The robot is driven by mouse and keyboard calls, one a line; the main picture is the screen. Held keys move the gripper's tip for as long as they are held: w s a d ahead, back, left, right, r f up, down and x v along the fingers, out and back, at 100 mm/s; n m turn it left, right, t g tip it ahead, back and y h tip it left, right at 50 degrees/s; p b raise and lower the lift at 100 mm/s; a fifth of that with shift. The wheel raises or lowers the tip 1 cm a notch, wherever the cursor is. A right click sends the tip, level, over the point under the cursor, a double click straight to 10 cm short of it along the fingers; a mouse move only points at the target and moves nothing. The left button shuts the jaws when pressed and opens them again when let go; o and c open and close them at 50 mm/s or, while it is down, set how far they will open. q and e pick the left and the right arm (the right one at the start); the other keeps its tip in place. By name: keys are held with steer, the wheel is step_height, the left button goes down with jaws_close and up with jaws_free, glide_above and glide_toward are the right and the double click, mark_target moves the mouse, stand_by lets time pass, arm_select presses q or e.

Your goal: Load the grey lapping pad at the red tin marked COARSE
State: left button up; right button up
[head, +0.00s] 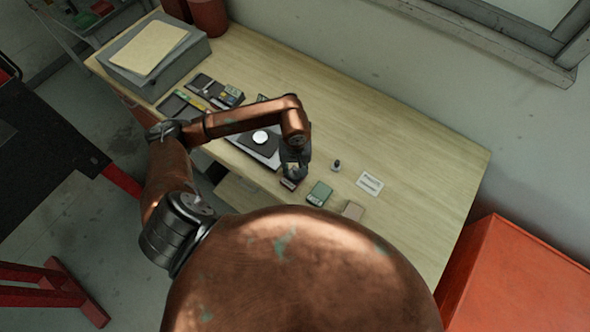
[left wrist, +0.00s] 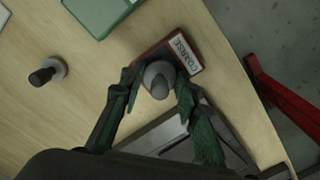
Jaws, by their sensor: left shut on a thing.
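My left gripper (head: 294,170) is shut on the grey lapping pad (left wrist: 158,80), whose rounded grey top shows between the green-lined fingers (left wrist: 158,98) in the left wrist view. The red tin (left wrist: 184,54) has a white label reading COARSE and lies right beneath and beside the pad. In the head view the tin (head: 289,184) is a small dark block under the fingertips. I cannot tell whether the pad touches it, as the pad's underside is hidden. My right gripper is not in view.
A green tin (head: 320,193) and a tan tin (head: 352,210) stand to the right. A small dark knobbed piece (head: 337,165) and a white card (head: 369,183) lie behind them. A dark plate with a bright disc (head: 260,137) lies left. The bench's right end is clear.

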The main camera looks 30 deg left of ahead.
mark_target(295, 169)
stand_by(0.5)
arm_select(q)
steer(key=shift+f+b, duration=0.1)
steer(key=shift+b, duration=0.25)
stand_by(0.6)
steer(key=shift+s+f, duration=0.1)
stand_by(1.2)
steer(key=shift+r+p, duration=0.4)
steer(key=shift+r, duration=1.9)
steer(key=shift+r+p, duration=0.3)
steer(key=shift+r, duration=1)
